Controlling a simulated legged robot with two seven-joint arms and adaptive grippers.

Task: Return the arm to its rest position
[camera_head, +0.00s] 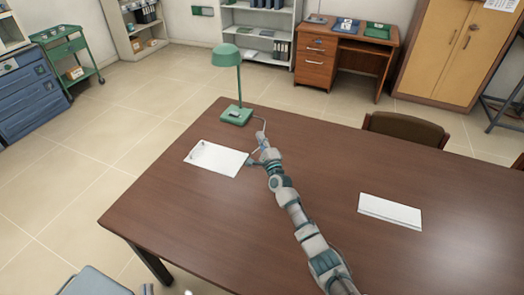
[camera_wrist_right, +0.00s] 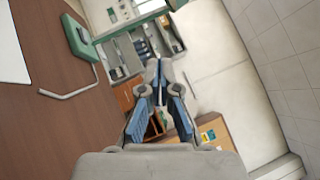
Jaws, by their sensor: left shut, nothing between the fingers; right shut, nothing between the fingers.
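My right arm reaches from the bottom right over the brown table (camera_head: 160,205) in the head view. My right gripper (camera_head: 262,151) is above the table, beside the right edge of a white sheet (camera_head: 215,158) and just in front of the green desk lamp (camera_head: 237,113). In the wrist view the right gripper (camera_wrist_right: 158,72) has its fingertips together with nothing between them. Only a small grey part of my left gripper (camera_head: 147,289) shows at the bottom edge of the head view. It looks shut and empty; most of the left arm is out of view.
A thin bent grey rod (camera_head: 264,127) lies by the lamp, close to the right gripper. A white flat item (camera_head: 390,211) lies right of the arm. A brown chair (camera_head: 405,127) stands behind the table. The table's left front is clear.

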